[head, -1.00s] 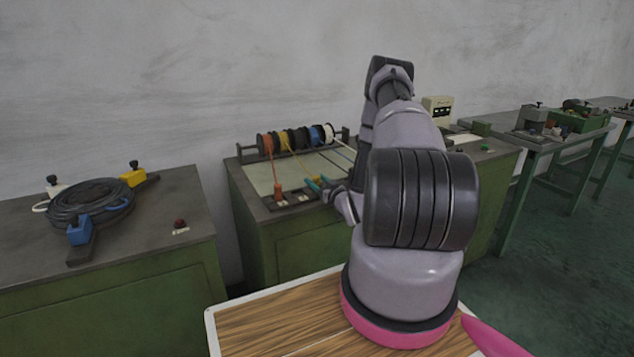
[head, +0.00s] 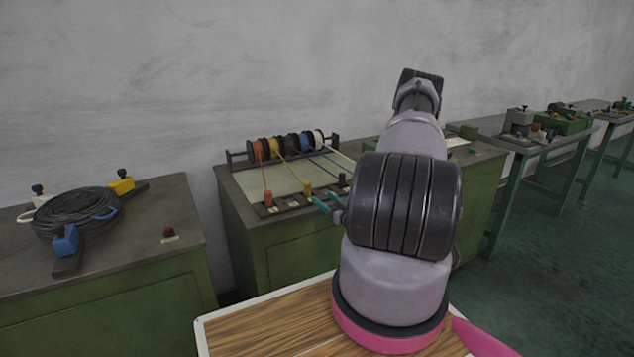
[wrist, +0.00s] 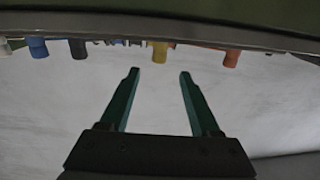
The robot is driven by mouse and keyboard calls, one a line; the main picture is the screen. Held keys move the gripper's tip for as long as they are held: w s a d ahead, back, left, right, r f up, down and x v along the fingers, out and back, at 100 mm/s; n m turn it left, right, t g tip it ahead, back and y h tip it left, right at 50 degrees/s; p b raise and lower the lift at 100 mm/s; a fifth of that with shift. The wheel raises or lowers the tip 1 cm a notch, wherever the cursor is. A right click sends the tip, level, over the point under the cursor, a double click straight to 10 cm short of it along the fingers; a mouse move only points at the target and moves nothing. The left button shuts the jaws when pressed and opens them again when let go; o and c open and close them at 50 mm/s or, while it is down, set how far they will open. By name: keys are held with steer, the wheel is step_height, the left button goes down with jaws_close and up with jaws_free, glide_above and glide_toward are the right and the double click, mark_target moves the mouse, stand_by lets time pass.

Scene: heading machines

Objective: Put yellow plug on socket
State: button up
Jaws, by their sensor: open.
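The yellow plug (head: 307,188) stands at the end of its yellow cord, upright at the dark socket strip (head: 290,203) along the front of the spool bench. I cannot tell how deep it sits in the socket. My gripper (head: 322,204) has teal fingers, open and empty, just in front and to the right of the yellow plug. In the wrist view the yellow plug (wrist: 160,52) shows beyond the open fingertips (wrist: 158,74), between them and apart from both. My arm hides the bench's right part.
The orange plug (head: 268,198) stands left of the yellow one, and a black plug (head: 342,181) to the right. A blue plug (wrist: 37,47) shows in the wrist view. Coloured spools (head: 285,146) stand behind. A coiled cable (head: 75,212) lies on the left bench (head: 140,240).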

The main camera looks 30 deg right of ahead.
steer(key=w+d+r+m+g+h, duration=0.1)
steer(key=w+r+g+h, duration=0.2)
steer(key=r, duration=0.8)
steer(key=w+r+g, duration=0.2)
steer(key=w+r, duration=0.2)
steer(key=r, duration=0.6)
steer(key=s+a+r+m+g+h, duration=0.1)
steer(key=s+a+r, duration=0.2)
steer(key=r, duration=0.3)
steer(key=s+a+r+m+g, duration=0.1)
steer(key=s+a+r+g, duration=0.1)
steer(key=s+a+r, duration=0.3)
steer(key=s+a+r+g+y, duration=0.1)
steer(key=s+a+r, duration=0.2)
steer(key=s, duration=0.5)
steer(key=s+a+r+m+g+y, duration=0.1)
steer(key=s+a+r, duration=0.3)
steer(key=s, duration=0.4)
steer(key=s+a+r+m+y, duration=0.1)
steer(key=s+a+r, duration=0.3)
steer(key=s, duration=0.4)
steer(key=shift+a+g+y, duration=0.4)
steer(key=shift+a+y, duration=0.1)
steer(key=shift+a, duration=0.3)
